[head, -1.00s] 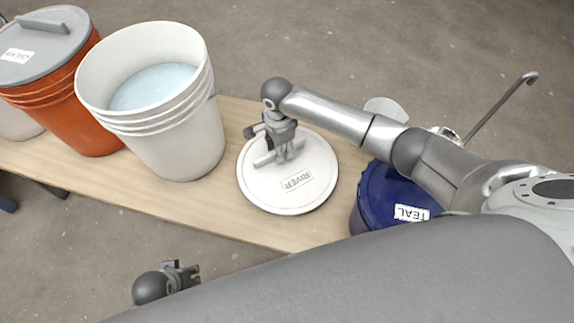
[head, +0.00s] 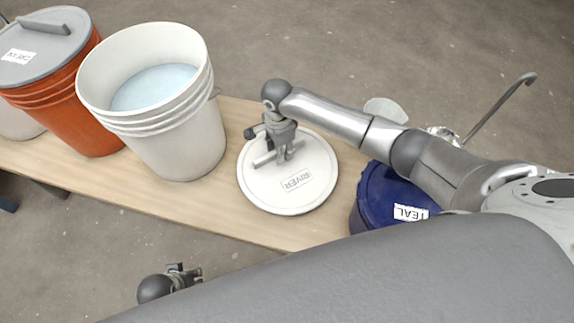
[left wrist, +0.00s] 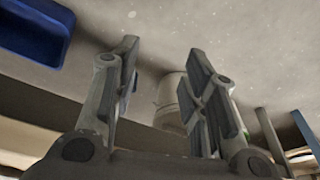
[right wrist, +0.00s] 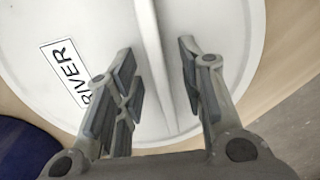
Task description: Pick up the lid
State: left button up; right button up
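The white round lid (head: 312,165), labelled RIVER, lies flat on the wooden bench, with a straight raised handle bar (right wrist: 153,60) across it. My right gripper (head: 281,157) points down over the lid's handle. In the right wrist view, the right gripper (right wrist: 158,75) is open, its fingers apart on either side of the bar, with gaps between fingers and bar. My left gripper (head: 190,275) is low in front of the bench, away from the lid. In the left wrist view, the left gripper (left wrist: 160,75) is open and empty.
An open white bucket (head: 170,135) with pale blue contents stands left of the lid. An orange bucket (head: 85,115) with a grey lid stands further left. A dark blue TEAL bucket (head: 375,200) stands right of the lid. The bench (head: 235,225) is bare in front.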

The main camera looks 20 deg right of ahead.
dwell(0.5)
dwell(0.3)
grip_shut()
